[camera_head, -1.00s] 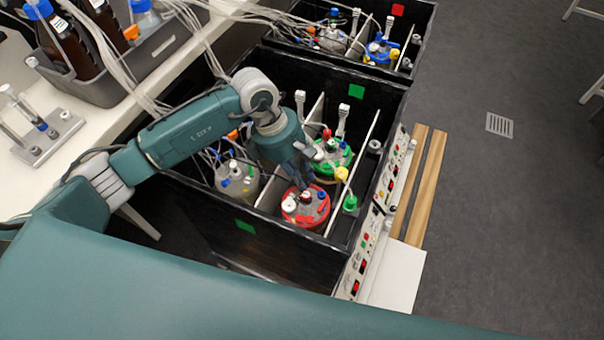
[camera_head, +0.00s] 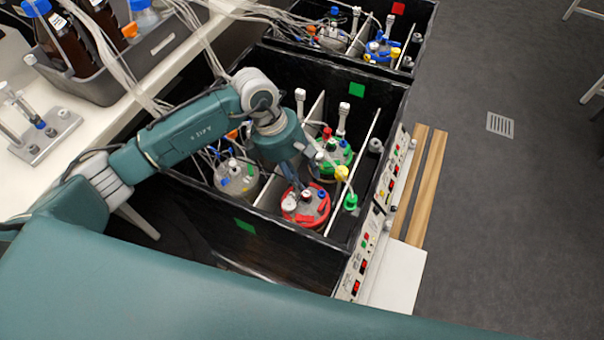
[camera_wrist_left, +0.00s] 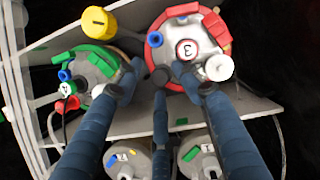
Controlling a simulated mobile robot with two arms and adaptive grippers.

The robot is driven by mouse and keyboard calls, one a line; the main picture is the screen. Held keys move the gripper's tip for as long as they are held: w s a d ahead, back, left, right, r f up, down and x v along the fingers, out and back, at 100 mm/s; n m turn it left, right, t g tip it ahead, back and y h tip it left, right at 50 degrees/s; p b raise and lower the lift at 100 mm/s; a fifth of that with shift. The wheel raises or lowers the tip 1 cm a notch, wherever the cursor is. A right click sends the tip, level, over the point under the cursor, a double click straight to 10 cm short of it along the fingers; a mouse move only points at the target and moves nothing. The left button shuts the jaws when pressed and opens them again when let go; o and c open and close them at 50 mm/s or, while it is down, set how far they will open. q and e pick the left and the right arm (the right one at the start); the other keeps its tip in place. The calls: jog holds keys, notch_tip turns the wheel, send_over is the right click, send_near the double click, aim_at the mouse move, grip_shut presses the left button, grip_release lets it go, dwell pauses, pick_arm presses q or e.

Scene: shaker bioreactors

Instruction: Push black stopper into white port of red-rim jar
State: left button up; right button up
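The red-rim jar (camera_head: 305,213) stands in the near box. The wrist view shows the red-rim jar (camera_wrist_left: 192,33) at top centre, with a dark red-ringed cap (camera_wrist_left: 187,50) in its lid. Its white port (camera_wrist_left: 217,67) is beside that cap; in the head view the white port (camera_head: 289,203) is on the lid's left side. My left gripper (camera_head: 300,180) is above the lid. In the wrist view my left gripper (camera_wrist_left: 162,82) has its fingers spread apart, with nothing visible between them. I cannot make out a separate black stopper. My right gripper is out of view.
A green-rim jar (camera_head: 330,165) stands behind the red-rim one, with a yellow cap (camera_head: 342,172) between them. White divider plates (camera_head: 366,145) and the black box walls (camera_head: 270,232) surround the jars. Another jar (camera_head: 238,178) stands left of the gripper.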

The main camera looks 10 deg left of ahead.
pick_arm(q)
jog(key=v, duration=1.2)
